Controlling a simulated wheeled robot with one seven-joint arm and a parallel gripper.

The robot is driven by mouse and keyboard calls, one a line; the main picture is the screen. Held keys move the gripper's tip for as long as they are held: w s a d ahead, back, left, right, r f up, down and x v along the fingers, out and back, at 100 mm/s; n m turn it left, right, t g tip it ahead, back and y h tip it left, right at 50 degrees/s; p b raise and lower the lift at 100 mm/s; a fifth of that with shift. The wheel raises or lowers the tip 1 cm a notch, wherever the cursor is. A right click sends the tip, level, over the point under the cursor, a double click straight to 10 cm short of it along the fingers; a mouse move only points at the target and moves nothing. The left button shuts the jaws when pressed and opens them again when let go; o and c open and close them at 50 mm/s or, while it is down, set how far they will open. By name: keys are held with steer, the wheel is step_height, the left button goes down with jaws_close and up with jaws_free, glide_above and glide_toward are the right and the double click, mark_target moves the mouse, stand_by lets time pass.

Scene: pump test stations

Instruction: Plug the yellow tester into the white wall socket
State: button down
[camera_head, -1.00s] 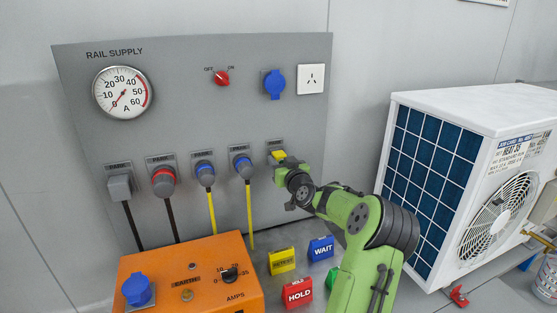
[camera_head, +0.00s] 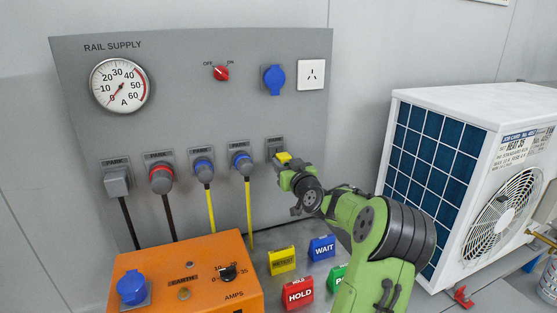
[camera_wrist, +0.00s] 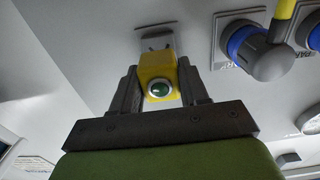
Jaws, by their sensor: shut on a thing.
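The yellow tester (camera_head: 284,157) is a small block held between the fingers of my gripper (camera_head: 289,164). In the wrist view the tester (camera_wrist: 158,76) shows a round green lens in a metal ring, and the gripper fingers (camera_wrist: 157,88) close on both its sides. It is just in front of a grey park holder (camera_head: 275,146) at the right end of the holder row; I cannot tell whether its pins are clear of it. The white wall socket (camera_head: 313,73) is at the panel's upper right, above and right of my gripper. Its slots are empty.
A blue socket (camera_head: 275,79) sits left of the white one. Parked plugs with cables, one with a blue collar (camera_head: 242,163), hang to the left. An orange box (camera_head: 190,278) and coloured tags (camera_head: 322,248) are below. A heat unit (camera_head: 470,180) stands right.

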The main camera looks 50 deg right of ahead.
steer(key=shift+b+v, duration=0.8)
steer(key=shift+v, duration=0.4)
steer(key=shift+r, duration=0.1)
